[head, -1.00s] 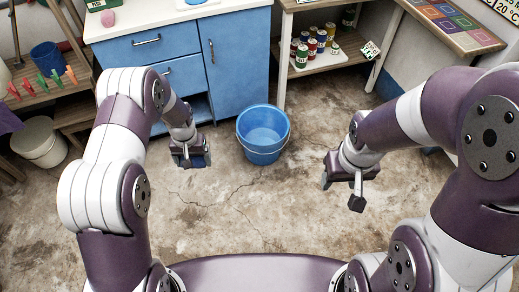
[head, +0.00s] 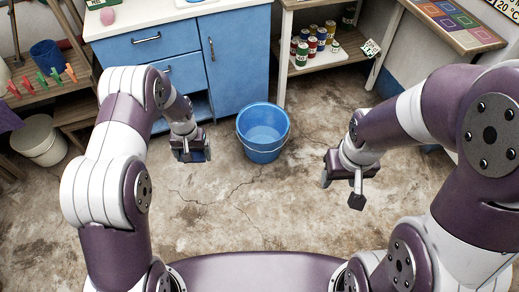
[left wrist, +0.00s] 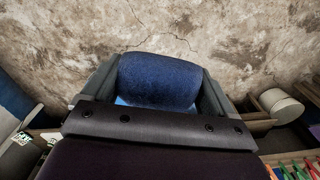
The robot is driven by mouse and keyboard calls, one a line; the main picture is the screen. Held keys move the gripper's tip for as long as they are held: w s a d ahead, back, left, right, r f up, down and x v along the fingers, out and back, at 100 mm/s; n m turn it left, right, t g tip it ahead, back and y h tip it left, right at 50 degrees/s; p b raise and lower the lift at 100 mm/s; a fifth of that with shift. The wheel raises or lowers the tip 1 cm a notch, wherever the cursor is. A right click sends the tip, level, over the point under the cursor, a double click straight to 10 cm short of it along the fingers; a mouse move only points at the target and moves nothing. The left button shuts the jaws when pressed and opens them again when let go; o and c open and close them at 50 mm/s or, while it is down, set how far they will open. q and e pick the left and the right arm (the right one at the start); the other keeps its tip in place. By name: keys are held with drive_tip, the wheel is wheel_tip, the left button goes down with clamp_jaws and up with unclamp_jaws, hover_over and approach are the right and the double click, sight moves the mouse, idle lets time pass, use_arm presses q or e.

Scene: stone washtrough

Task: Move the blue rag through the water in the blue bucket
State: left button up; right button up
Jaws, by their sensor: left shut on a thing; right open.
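The blue bucket (head: 263,128) stands upright on the floor in the middle of the head view, with pale blue water (head: 263,134) inside. My left gripper (head: 191,153) is to the left of the bucket, apart from it. It is shut on the blue rag (left wrist: 158,80), which fills the space between its fingers in the left wrist view. In the head view the rag is mostly hidden by the gripper. My right gripper (head: 341,184) is open and empty, to the right of the bucket and nearer to me.
A blue cabinet (head: 235,66) stands behind the bucket. A shelf with several small cans (head: 312,40) is at the back right. The floor around the bucket is clear.

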use_arm(q)
drive_tip(key=shift+r, duration=0.1)
drive_tip(key=shift+s+r+p, duration=0.15)
drive_tip(key=shift+s+p, duration=0.15)
drive_tip(key=shift+p, duration=0.1)
drive_tip(key=s+p, duration=0.3)
drive_tip(key=s, duration=0.2)
drive_tip(key=w+b, duration=0.2)
drive_tip(key=w, duration=0.1)
drive_tip(key=w+b, duration=0.1)
drive_tip(key=w, duration=0.1)
drive_tip(key=shift+w+f, duration=0.15)
drive_tip(key=shift+f, duration=0.2)
drive_tip(key=shift+w, duration=0.2)
drive_tip(key=shift+r, duration=0.2)
drive_tip(key=shift+s, duration=0.1)
